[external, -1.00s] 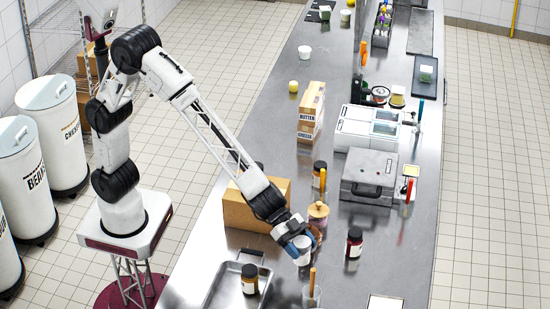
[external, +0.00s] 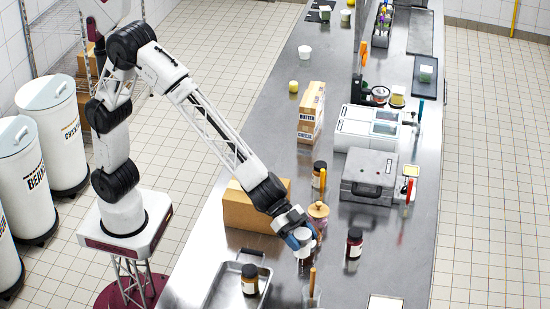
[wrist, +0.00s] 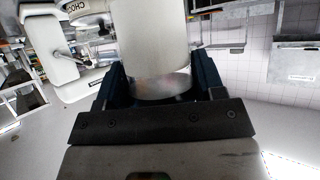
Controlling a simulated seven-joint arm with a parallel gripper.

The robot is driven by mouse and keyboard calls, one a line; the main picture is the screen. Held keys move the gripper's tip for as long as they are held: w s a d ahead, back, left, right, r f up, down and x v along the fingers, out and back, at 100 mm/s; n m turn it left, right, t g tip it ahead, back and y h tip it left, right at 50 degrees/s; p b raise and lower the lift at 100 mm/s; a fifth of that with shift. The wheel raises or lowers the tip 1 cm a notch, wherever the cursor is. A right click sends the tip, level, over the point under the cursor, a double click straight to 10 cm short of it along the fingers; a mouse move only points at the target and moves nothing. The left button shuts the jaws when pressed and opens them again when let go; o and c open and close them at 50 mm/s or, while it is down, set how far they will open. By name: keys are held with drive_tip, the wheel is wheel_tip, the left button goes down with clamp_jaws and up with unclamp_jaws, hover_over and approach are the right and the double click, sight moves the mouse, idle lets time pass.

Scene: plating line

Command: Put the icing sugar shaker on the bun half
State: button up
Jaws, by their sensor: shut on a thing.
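My gripper (external: 301,240) is shut on a plain white cylinder, which looks like the icing sugar shaker (external: 304,236), above the near part of the steel counter. In the wrist view the shaker (wrist: 150,40) stands between the two blue fingers (wrist: 160,85), and its rounded, shiny end shows between them. I cannot make out the bun half in either view; it may be hidden or too small to tell.
A tan lidded jar (external: 318,212) stands close behind the gripper. A dark jar (external: 354,243) is to the right. A cardboard box (external: 255,208) and a metal tray (external: 226,284) with a brown jar (external: 250,279) are to the left. A container with a wooden handle (external: 311,290) stands in front.

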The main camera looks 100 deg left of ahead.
wheel_tip(320, 180, up, 8)
drive_tip(key=shift+a+f, duration=0.15)
drive_tip(key=s+a+r+m+h, duration=0.1)
drive_tip(key=s+a, duration=0.4)
drive_tip(key=a, duration=0.4)
drive_tip(key=s+a+r+g, duration=0.1)
drive_tip(key=s+a, duration=0.4)
drive_tip(key=a, duration=0.5)
drive_tip(key=s+a+r+m+h, duration=0.1)
drive_tip(key=s+a+r, duration=0.1)
drive_tip(key=s+a, duration=0.5)
drive_tip(key=s+a+f+m+g, duration=0.1)
drive_tip(key=s+a, duration=1)
drive_tip(key=s, duration=0.1)
drive_tip(key=s+a+f+m+g+h, duration=0.1)
drive_tip(key=s+f, duration=0.1)
drive_tip(key=s, duration=0.7)
drive_tip(key=s+a+f, duration=0.1)
drive_tip(key=s+a, duration=0.1)
drive_tip(key=s, duration=0.7)
wheel_tip(320, 180, down, 13)
drive_tip(key=shift+f, duration=0.15)
drive_tip(key=shift+w+d, duration=0.1)
drive_tip(key=shift+w, duration=0.05)
